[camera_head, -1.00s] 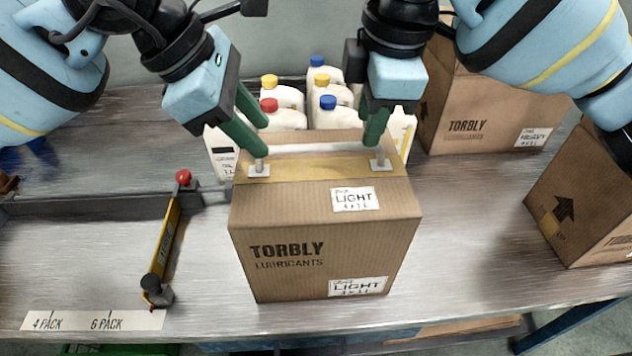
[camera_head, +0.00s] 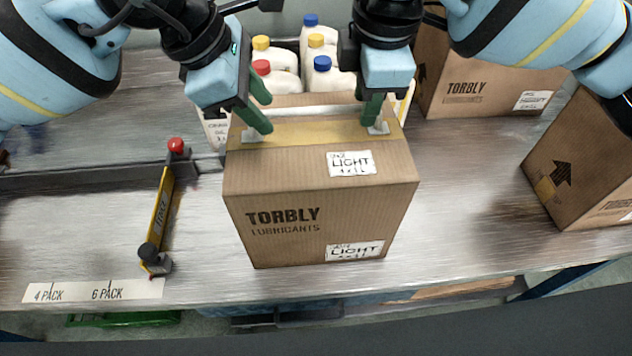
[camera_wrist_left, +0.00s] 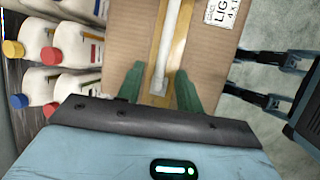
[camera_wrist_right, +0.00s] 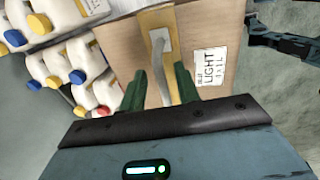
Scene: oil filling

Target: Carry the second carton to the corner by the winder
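A closed brown TORBLY LIGHT carton (camera_head: 300,225) stands upright on the metal bench (camera_head: 465,220). A pale handle strap runs along the tape on its top; it also shows in the left wrist view (camera_wrist_left: 173,40) and right wrist view (camera_wrist_right: 160,60). My left gripper (camera_head: 262,112) is over the strap's left end, my right gripper (camera_head: 374,112) over its right end. In both wrist views the green fingers are spread either side of the strap, with gaps. I cannot pick out a winder.
White bottles (camera_head: 325,78) with coloured caps stand behind the carton. A HEAVY carton (camera_head: 480,95) stands back right, another carton (camera_head: 580,165) at the right. A yellow bar with a red knob (camera_head: 163,205) lies left, near the 4 PACK/6 PACK label (camera_head: 92,291). Bare bench lies between the cartons.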

